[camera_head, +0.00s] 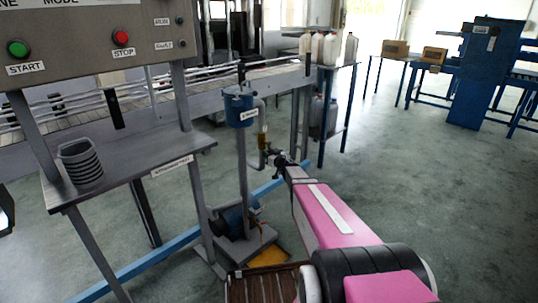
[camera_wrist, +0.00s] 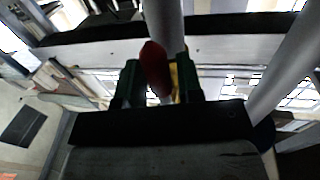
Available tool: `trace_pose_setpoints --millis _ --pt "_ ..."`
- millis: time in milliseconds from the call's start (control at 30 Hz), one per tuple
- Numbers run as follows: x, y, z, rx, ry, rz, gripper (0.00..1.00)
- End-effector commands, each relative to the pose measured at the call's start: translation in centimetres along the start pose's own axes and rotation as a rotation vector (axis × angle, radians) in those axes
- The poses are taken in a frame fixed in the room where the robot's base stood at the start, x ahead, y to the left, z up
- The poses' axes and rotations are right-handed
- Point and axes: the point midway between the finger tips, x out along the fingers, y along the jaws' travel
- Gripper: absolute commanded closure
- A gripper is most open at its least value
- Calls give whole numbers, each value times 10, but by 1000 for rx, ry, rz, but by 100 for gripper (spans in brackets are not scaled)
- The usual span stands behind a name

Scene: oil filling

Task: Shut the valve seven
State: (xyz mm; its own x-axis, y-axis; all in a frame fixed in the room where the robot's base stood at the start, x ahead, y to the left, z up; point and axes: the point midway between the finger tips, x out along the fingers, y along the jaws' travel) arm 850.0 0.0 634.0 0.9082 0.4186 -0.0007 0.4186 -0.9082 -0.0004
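In the head view my gripper (camera_head: 272,155) is at a thin pipe fitting (camera_head: 262,142) to the right of a blue cylinder (camera_head: 238,108) on a grey post. In the wrist view a red valve handle (camera_wrist: 155,68) stands between the two dark green fingers of my gripper (camera_wrist: 160,85). The fingers are apart, with light and a bit of yellow (camera_wrist: 174,76) showing between them. I cannot tell whether they touch the handle. The small label on the cylinder is too small to read, so I see no number seven. My gripper hides part of the fitting.
A conveyor (camera_head: 200,85) runs behind.

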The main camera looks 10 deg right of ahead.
Motion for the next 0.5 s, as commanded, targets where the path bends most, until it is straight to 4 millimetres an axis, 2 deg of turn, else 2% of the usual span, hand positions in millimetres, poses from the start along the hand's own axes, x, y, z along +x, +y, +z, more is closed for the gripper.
trace_pose_setpoints --millis 33,100,500 --pt "0 0 0 0 0 0 83" --pt "0 0 0 0 0 0 100" --pt "-1 -4 0 53 -11 0 100"
